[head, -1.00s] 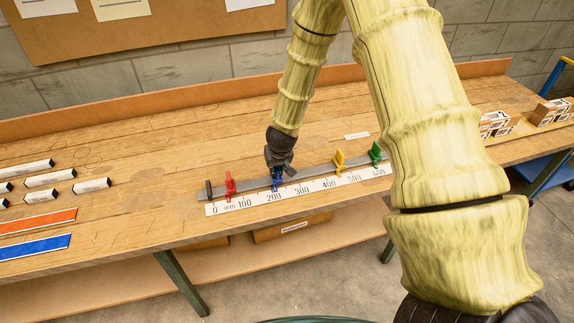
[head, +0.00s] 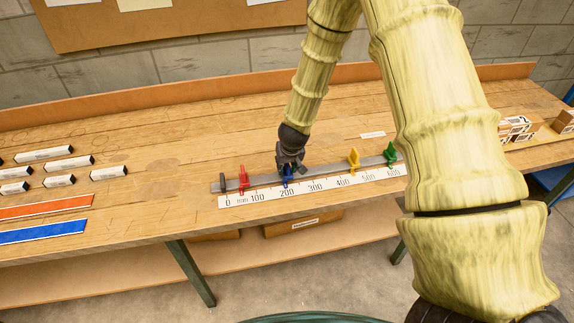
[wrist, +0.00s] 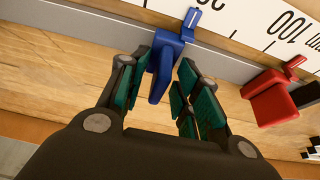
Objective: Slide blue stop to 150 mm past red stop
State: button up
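The blue stop (head: 287,172) sits on the grey rail near the 200 mark of the white scale (head: 310,186). The red stop (head: 243,180) is to its left, between 0 and 100. In the wrist view the blue stop (wrist: 163,66) stands between the fingertips of my gripper (wrist: 167,78), and the red stop (wrist: 270,96) is off to the right. My gripper (head: 289,160) is partly open around the blue stop. One finger is close beside it, and a narrow gap shows on the other side. Whether either finger touches it is unclear.
A yellow stop (head: 353,159) and a green stop (head: 390,155) stand farther right on the rail. A dark end block (head: 222,182) is at the rail's left end. Several labelled bars, an orange strip (head: 45,206) and a blue strip (head: 40,232) lie at the left of the bench.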

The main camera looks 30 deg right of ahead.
jog(key=v, duration=1.1)
jog(key=shift+s+r, duration=0.25)
jog(key=shift+r, duration=0.1)
jog(key=shift+a, duration=0.1)
